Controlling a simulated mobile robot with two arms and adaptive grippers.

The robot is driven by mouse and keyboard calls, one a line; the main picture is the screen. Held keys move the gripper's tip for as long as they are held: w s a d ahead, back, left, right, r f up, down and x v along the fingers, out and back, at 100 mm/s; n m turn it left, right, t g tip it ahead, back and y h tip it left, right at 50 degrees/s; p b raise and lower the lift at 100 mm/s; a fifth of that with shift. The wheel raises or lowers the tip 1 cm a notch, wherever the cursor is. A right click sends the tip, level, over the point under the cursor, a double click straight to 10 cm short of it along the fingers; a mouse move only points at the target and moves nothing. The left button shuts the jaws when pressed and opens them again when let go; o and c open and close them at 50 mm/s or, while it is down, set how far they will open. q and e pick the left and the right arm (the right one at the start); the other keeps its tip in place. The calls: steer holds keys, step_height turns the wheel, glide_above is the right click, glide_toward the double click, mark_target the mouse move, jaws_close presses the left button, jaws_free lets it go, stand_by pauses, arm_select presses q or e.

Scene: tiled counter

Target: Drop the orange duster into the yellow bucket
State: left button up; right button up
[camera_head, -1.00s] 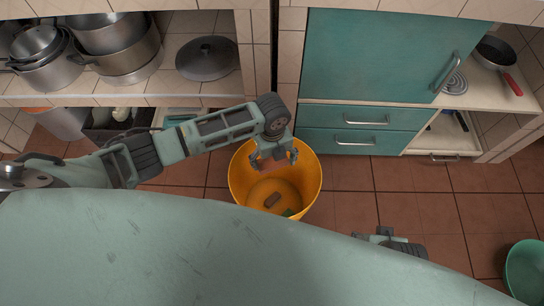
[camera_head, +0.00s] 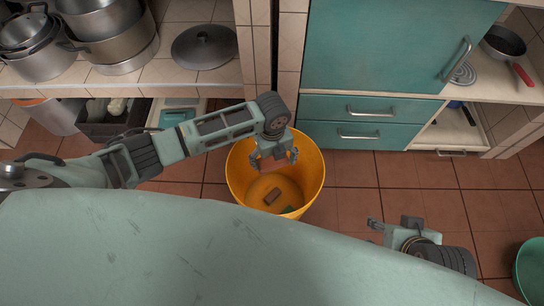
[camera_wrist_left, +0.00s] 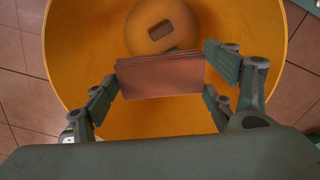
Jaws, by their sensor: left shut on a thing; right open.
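The yellow bucket (camera_head: 308,186) stands on the floor in the middle of the head view, and its inside fills much of the left wrist view (camera_wrist_left: 255,25). My left gripper (camera_head: 276,157) is over the bucket's mouth, pointing down. In the left wrist view it is shut on the orange duster (camera_wrist_left: 160,76), a flat, folded, orange-brown piece between the fingers, above the bucket's bottom. The duster is hard to make out in the head view. My right gripper (camera_head: 390,224) is open at lower right, apart from the bucket, partly hidden by my own body.
A small brown block (camera_head: 272,196) and a green thing (camera_head: 289,209) lie in the bucket. A green bucket (camera_head: 530,270) stands at far right. Teal drawers (camera_head: 365,120) and a shelf with pots (camera_head: 110,40) stand behind. Tiled floor is free right of the yellow bucket.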

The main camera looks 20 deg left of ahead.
mark_target(272, 160)
arm_select(q)
steer(key=o, duration=1)
step_height(272, 160, up, 12)
stand_by(0.6)
